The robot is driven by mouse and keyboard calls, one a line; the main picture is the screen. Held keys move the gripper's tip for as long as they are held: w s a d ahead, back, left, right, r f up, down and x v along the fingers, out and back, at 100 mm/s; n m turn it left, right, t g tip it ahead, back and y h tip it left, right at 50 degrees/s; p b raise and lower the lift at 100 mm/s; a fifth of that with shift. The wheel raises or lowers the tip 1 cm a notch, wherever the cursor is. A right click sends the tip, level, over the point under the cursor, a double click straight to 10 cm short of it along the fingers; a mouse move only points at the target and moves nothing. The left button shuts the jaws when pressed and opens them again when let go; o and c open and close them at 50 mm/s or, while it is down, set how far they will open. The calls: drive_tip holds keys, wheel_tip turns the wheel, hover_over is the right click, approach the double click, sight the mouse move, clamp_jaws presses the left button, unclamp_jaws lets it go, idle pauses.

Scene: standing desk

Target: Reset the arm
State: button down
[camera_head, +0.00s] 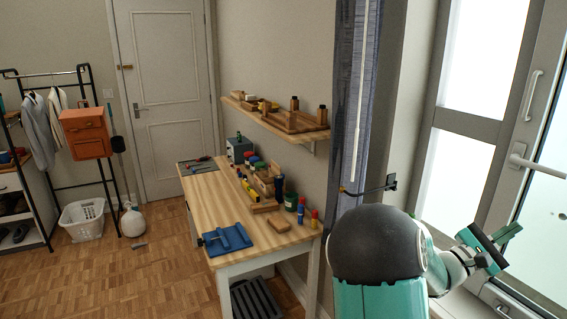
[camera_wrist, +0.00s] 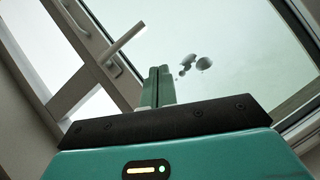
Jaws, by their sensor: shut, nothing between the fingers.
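My gripper (camera_head: 509,232) is at the right of the head view, in front of the glazed door with its white handle (camera_head: 540,163). It is raised and away from the desk. In the wrist view my gripper (camera_wrist: 159,72) has its two green fingers together, with nothing between them. The wrist view looks toward the door's glass and handle (camera_wrist: 122,42). My teal and black arm fills the lower right of the head view and hides the floor there.
A dark curtain (camera_head: 352,90) hangs between desk and door. A clothes rack and white basket (camera_head: 83,219) stand left. Parquet floor (camera_head: 150,275) is open at lower left.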

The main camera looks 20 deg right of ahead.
drive_tip(key=s+a+f+m+y, duration=0.3)
drive_tip(key=a+f+m+y, duration=0.25)
drive_tip(key=a, duration=0.25)
drive_tip(key=s+a+f+m+y, duration=0.2)
drive_tip(key=a+f+m+y, duration=0.2)
drive_tip(key=a+y, duration=0.35)
drive_tip(key=a+r+t+y, duration=0.1)
drive_tip(key=a+t+y, duration=0.3)
drive_tip(key=a, duration=1.3)
drive_tip(key=a+r+t+y, duration=0.2)
drive_tip(key=a+t+y, duration=0.3)
drive_tip(key=a, duration=1.1)
drive_tip(key=shift+w+a+y, duration=0.3)
drive_tip(key=shift+a+y, duration=0.1)
drive_tip(key=shift+y, duration=0.4)
drive_tip(key=shift+d+m, duration=0.15)
drive_tip(key=shift+m, duration=0.2)
